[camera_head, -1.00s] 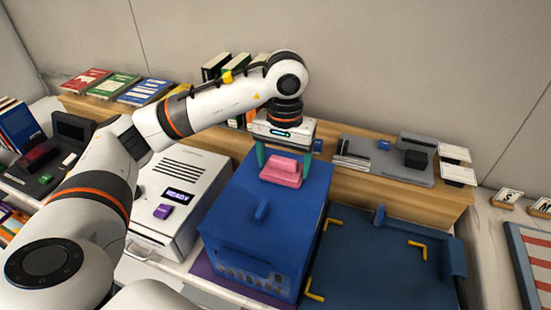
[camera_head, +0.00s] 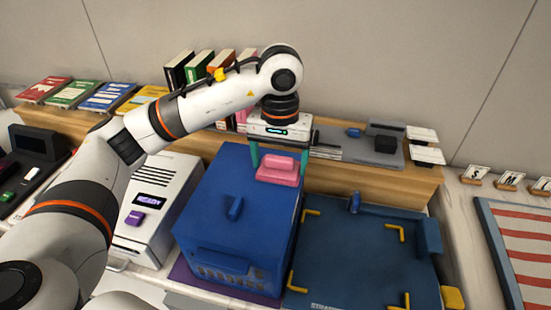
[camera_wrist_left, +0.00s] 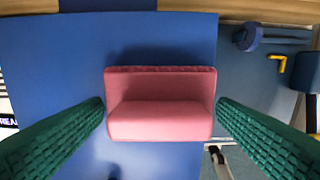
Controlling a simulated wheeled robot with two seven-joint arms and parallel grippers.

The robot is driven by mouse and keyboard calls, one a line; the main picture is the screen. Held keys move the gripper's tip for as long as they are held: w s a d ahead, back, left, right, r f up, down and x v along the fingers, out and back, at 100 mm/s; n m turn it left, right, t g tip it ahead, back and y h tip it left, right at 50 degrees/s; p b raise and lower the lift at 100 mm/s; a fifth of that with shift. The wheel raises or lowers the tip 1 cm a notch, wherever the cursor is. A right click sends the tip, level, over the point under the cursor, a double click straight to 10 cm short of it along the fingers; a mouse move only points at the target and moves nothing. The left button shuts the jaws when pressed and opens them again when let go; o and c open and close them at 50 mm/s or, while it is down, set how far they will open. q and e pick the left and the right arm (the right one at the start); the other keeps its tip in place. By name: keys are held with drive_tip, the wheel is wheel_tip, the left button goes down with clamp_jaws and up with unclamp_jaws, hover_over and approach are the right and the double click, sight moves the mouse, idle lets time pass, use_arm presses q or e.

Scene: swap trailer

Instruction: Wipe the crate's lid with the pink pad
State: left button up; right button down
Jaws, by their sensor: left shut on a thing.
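The blue crate (camera_head: 225,262) stands in the middle, its flat blue lid (camera_head: 207,185) on top with a small raised blue handle (camera_head: 234,208). My left gripper (camera_head: 279,166) reaches down over the lid's back right part. My right gripper is not in view.
A white machine (camera_head: 155,210) with a READY display stands left of the crate. A dark blue tray area (camera_head: 360,255) with yellow corner marks lies to the right. A wooden ledge (camera_head: 350,180) with books and grey devices runs behind.

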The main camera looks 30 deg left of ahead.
sight(261, 164)
use_arm(q)
drive_tip(key=shift+s+a+f+b, duration=0.2)
drive_tip(key=shift+a+b, duration=0.25)
drive_tip(key=shift+a, duration=0.15)
drive_tip(key=shift+s+a+r+b, duration=0.15)
drive_tip(key=shift+a+b, duration=0.15)
drive_tip(key=shift+a, duration=0.35)
drive_tip(key=shift+s+a+f+b, duration=0.15)
drive_tip(key=shift+a+b, duration=0.1)
drive_tip(key=shift+a, duration=0.4)
drive_tip(key=shift+s+a+r+b, duration=0.15)
drive_tip(key=shift+a+b, duration=0.3)
drive_tip(key=shift+a, duration=0.5)
drive_tip(key=shift+s+a+r, duration=0.1)
drive_tip(key=shift+s+a, duration=0.1)
drive_tip(key=shift+a, duration=0.6)
wheel_tip(261, 164, up, 6)
drive_tip(key=p, duration=0.4)
drive_tip(key=shift+p, duration=0.3)
drive_tip(key=shift+r, duration=0.15)
